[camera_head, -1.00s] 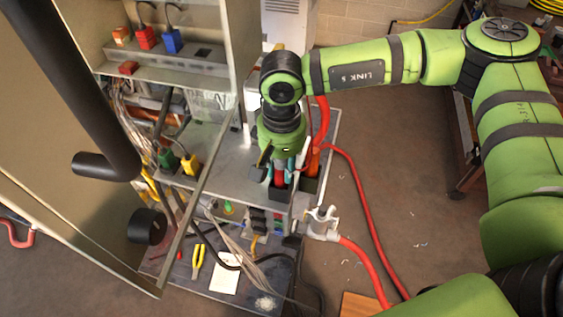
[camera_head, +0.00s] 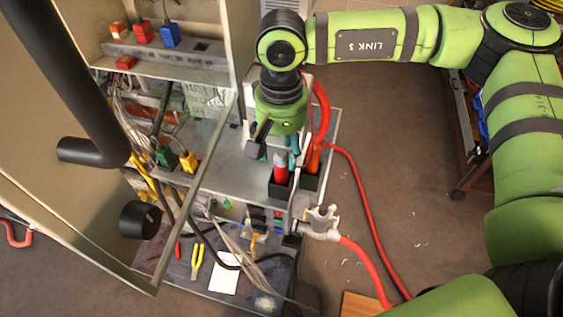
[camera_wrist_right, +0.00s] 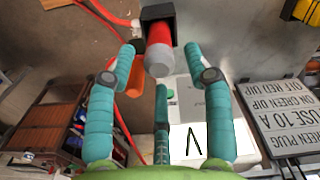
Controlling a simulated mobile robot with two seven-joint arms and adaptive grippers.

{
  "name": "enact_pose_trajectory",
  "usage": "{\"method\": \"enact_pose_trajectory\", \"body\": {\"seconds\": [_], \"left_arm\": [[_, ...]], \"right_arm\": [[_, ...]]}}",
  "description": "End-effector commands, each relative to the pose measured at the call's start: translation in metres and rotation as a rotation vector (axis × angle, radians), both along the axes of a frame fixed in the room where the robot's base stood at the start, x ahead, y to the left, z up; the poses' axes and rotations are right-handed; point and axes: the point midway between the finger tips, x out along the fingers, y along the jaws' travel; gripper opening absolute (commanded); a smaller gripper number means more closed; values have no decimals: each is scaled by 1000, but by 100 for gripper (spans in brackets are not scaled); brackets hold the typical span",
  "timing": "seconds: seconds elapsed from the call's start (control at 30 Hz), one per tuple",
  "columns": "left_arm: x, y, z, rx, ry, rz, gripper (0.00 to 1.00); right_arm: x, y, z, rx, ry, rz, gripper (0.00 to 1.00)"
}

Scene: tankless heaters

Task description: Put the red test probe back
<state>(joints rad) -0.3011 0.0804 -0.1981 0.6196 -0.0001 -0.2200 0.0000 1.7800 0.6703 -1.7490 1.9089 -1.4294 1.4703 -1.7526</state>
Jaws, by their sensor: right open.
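The red test probe (camera_head: 281,168) stands upright in a black holder (camera_head: 279,186) at the edge of the grey shelf. In the right wrist view the probe (camera_wrist_right: 158,52) shows a red body and a rounded grey end, with its other end inside the black holder (camera_wrist_right: 157,14). My right gripper (camera_head: 290,143) is just above the probe in the head view. In the wrist view its teal fingers (camera_wrist_right: 159,62) are spread around the probe's grey end, with gaps on both sides. They hold nothing. My left gripper is out of view.
An orange-red cable end (camera_head: 313,162) stands in another black holder beside the probe. A grey valve fitting (camera_head: 321,222) with a red hose is below. An open cabinet door (camera_head: 70,205) fills the left. Pliers (camera_head: 197,260) and paper (camera_head: 225,278) lie on the lower shelf.

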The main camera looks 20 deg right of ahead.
Motion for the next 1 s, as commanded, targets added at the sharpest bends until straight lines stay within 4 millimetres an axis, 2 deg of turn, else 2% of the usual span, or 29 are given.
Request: {"method": "enact_pose_trajectory", "body": {"seconds": [0.03,0.2,0.4,0.57,1.0], "left_arm": [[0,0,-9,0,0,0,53],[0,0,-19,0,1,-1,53],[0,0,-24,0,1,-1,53],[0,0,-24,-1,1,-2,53],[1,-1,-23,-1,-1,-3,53]], "right_arm": [[1,0,9,2,-6,0,52],[0,0,44,3,-2,1,52],[0,0,70,0,-1,0,52],[0,0,76,1,1,1,52],[0,0,76,0,1,1,52]]}}
